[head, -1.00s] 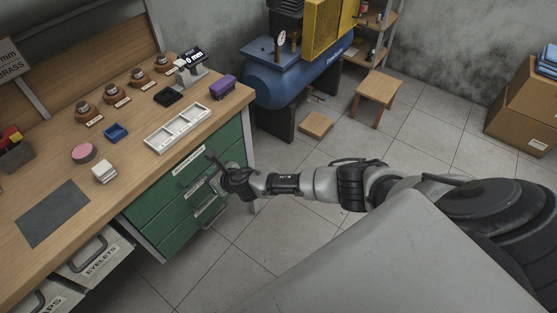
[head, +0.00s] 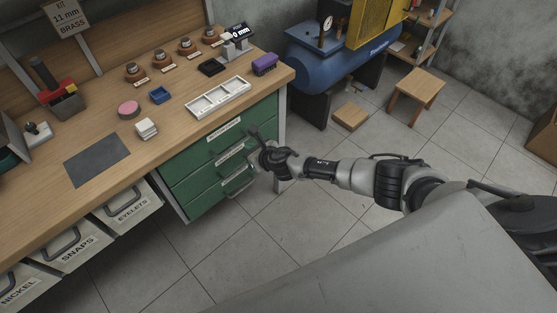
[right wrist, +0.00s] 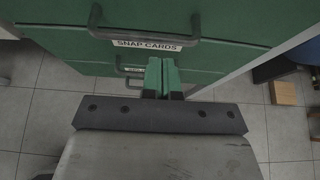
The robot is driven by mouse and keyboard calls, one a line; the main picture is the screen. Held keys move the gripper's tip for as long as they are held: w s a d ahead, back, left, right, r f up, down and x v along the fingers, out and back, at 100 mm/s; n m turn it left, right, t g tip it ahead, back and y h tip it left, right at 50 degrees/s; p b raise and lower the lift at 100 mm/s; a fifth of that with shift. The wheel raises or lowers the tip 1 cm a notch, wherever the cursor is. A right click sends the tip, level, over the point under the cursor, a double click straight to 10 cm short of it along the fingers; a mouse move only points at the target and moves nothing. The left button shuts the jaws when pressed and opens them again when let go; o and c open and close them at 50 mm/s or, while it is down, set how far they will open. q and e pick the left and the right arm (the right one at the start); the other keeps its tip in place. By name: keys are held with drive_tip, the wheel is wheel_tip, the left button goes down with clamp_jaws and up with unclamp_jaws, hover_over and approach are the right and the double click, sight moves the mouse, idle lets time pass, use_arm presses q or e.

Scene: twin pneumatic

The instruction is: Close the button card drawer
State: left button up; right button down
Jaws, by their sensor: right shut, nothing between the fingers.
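A green drawer unit (head: 205,165) stands under the right end of the workbench. Its top drawer has a white label (head: 224,130), too small to read in the head view. A lower drawer has a bar handle (head: 238,186). In the right wrist view one drawer front carries the label SNAP CARDS (right wrist: 147,44) and a dark handle (right wrist: 145,34). I cannot tell which drawer is the button card one, and no clear gap shows. My right gripper (head: 258,140) is in front of the fronts, fingers (right wrist: 163,68) together and empty. My left gripper is not in view.
On the workbench (head: 190,125) are a white divided tray (head: 218,97), a purple block (head: 264,64) and a grey mat (head: 97,159). Bins labelled EYELETS (head: 130,205) and SNAPS (head: 75,248) hang left of the drawers. A blue compressor (head: 335,70) and stool (head: 415,90) stand right.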

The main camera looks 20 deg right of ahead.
drive_tip(key=p+v, duration=0.2)
drive_tip(key=v, duration=0.8)
drive_tip(key=s+d+f+m+g+h, duration=0.2)
drive_tip(key=s+d+f+m+g, duration=0.1)
drive_tip(key=s+f+m, duration=0.7)
drive_tip(key=s+d+f+m+g+h, duration=0.25)
drive_tip(key=s+f+m, duration=0.45)
drive_tip(key=f+m, duration=0.6)
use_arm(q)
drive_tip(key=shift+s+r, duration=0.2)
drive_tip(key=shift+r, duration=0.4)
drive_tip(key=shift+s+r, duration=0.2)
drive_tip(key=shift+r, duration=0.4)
use_arm(e)
drive_tip(key=s+f+m+g, duration=0.1)
drive_tip(key=s+f+m, duration=0.2)
drive_tip(key=s, duration=0.6)
drive_tip(key=s+f+m+g, duration=0.2)
drive_tip(key=s+f+m, duration=0.1)
drive_tip(key=s+m, duration=0.4)
drive_tip(key=s+a+f+m+g, duration=0.1)
drive_tip(key=s+f+m, duration=0.3)
drive_tip(key=s, duration=0.9)
drive_tip(key=shift+s+m+g, duration=0.15)
drive_tip(key=shift+m+g, duration=0.25)
drive_tip(key=shift+g, duration=0.15)
drive_tip(key=shift+f, duration=0.1)
